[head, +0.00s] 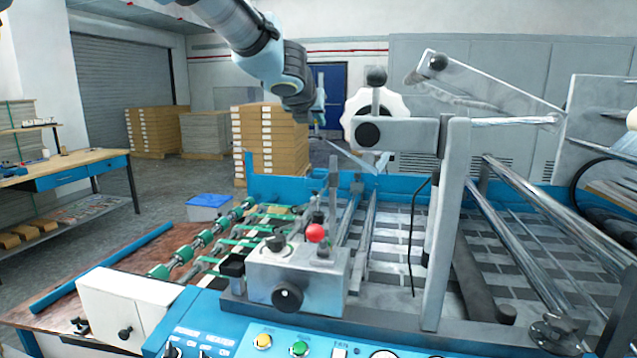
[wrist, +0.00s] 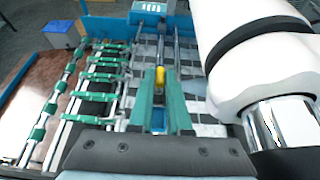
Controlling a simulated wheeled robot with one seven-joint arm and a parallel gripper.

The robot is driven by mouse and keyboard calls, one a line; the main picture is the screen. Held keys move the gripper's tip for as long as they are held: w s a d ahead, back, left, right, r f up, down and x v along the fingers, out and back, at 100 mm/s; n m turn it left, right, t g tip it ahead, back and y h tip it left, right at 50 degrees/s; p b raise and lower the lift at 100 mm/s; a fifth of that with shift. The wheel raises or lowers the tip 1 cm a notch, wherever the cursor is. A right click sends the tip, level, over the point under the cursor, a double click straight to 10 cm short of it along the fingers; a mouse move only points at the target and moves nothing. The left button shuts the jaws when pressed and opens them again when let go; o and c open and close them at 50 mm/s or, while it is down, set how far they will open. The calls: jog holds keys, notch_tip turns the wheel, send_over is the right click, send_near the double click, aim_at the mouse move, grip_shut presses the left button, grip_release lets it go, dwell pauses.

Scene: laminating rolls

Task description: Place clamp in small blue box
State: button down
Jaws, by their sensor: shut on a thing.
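My gripper (wrist: 160,90) has two teal fingers and is shut on a small yellow thing, which I take to be the clamp (wrist: 159,78). Only its yellow part shows between the fingertips; the rest is hidden. In the head view my gripper (head: 318,108) hangs above the far side of the machine, seen edge-on, and the clamp cannot be made out there. The small blue box (head: 208,205), blue on top with pale sides, stands beyond the machine's left end. It also shows at the upper left of the wrist view (wrist: 58,27), well apart from my gripper.
The laminating machine (head: 300,275) with green rollers (head: 205,240) and metal bars fills the foreground. A large white roll (wrist: 255,55) is close on the right of the wrist view. A workbench (head: 75,170) stands at left; stacked cartons (head: 270,145) stand behind.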

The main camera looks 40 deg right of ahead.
notch_tip(320, 180, down, 11)
jog(key=b, duration=0.8)
jog(key=shift+r+b, duration=0.2)
jog(key=shift+b, duration=0.1)
jog(key=shift+r, duration=0.1)
jog(key=c, duration=1.3)
grip_release()
jog(key=o, duration=0.4)
jog(key=shift+o, duration=0.2)
